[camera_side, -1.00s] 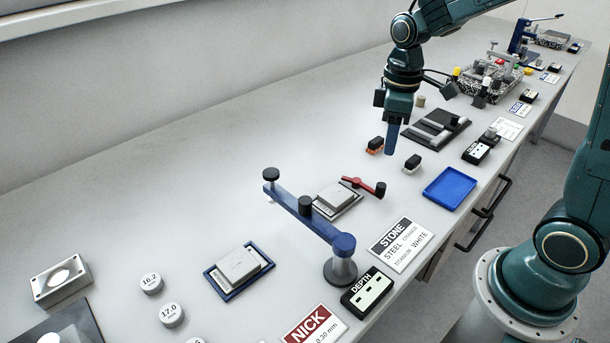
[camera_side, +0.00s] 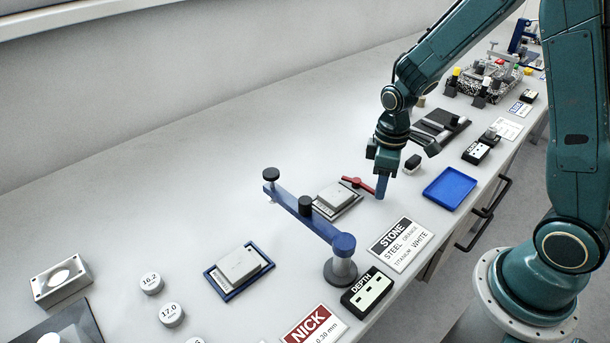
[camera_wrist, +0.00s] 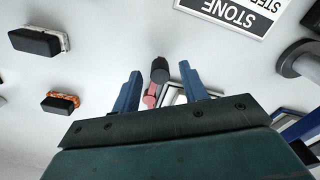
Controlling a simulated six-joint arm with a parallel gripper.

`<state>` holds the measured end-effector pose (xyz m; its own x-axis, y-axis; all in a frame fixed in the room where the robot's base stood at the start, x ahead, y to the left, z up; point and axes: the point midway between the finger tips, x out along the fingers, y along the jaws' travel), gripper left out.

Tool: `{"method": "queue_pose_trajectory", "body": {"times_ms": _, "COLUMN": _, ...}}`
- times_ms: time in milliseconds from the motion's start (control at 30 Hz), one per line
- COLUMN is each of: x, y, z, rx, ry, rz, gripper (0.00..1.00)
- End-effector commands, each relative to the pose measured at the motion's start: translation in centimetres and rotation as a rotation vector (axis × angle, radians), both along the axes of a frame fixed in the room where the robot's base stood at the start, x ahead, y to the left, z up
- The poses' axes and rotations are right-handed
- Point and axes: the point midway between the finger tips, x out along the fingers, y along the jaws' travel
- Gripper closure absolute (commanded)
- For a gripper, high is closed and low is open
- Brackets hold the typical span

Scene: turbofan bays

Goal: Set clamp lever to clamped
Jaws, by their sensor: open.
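The clamp lever is a red bar (camera_side: 354,182) beside a grey block in a pale frame (camera_side: 334,196). In the wrist view its black knob (camera_wrist: 160,70) and part of the red bar (camera_wrist: 150,96) show between the two blue fingers of my gripper (camera_wrist: 159,88). My gripper (camera_side: 382,187) is open, with its fingers pointing down at the knob end of the lever. In the side view the fingers hide most of the knob. I cannot tell whether either finger touches it.
A blue swing arm (camera_side: 310,216) on a post stands left of the lever. A blue tray (camera_side: 450,188) and a black-topped block (camera_side: 412,164) lie to the right. The STONE card (camera_side: 402,244) lies in front. Bare bench is behind.

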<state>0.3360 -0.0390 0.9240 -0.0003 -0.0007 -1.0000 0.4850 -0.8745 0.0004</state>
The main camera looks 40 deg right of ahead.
Motion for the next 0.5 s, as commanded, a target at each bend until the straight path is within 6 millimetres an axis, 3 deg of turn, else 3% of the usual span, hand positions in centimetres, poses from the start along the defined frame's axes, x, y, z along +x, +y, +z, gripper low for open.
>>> {"method": "queue_pose_trajectory", "body": {"times_ms": 500, "x": -0.05, "y": 0.01, "z": -1.07, "rx": 0.000, "ry": 0.000, "rz": 0.000, "gripper": 0.57}}
